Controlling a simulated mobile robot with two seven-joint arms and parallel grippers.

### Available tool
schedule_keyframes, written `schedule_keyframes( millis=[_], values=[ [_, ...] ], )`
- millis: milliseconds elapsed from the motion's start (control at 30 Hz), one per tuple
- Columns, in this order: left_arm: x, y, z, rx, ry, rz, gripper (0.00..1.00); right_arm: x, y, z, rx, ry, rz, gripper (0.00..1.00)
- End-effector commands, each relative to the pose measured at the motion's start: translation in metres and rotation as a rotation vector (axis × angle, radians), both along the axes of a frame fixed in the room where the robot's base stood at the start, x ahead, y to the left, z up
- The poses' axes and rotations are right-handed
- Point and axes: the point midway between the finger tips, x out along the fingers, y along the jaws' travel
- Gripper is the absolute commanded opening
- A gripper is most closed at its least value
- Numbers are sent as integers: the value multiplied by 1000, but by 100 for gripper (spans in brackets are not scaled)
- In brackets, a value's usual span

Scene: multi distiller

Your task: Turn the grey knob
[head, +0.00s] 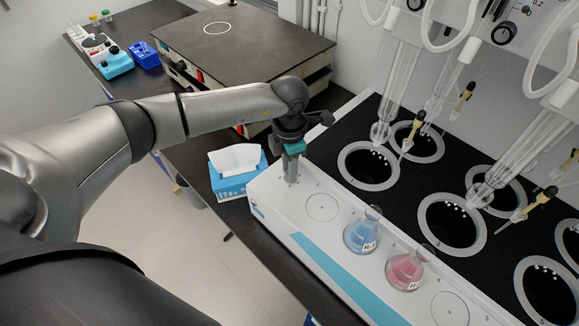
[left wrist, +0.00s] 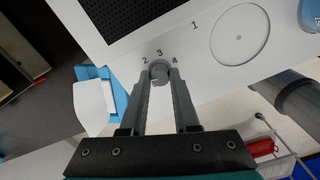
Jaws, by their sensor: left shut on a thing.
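The grey knob (left wrist: 159,70) sits on the white top of the distiller, with the printed numbers 2, 3 and 4 around it. In the left wrist view my left gripper (left wrist: 160,80) has its two fingertips on either side of the knob, shut on it. In the head view my left gripper (head: 291,178) reaches down to the near left corner of the distiller's white panel (head: 283,205), and its fingers hide the knob there. My right gripper does not show.
A blue flask (head: 361,232) and a pink flask (head: 405,270) stand on the white panel. A tissue box (head: 231,184) stands on the dark bench left of the gripper. Glass tubes with yellow-handled valves (head: 466,95) hang over the black wells. An empty marked circle (head: 321,208) lies beside the gripper.

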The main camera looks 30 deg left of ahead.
Motion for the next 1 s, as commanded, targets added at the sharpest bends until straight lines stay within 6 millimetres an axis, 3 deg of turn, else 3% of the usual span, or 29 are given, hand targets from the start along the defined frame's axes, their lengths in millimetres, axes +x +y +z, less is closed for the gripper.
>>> schedule_keyframes(
  millis=[1000],
  values=[
    [0, 0, 2, 2, -1, 908, 0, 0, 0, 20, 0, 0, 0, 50]
  ],
)
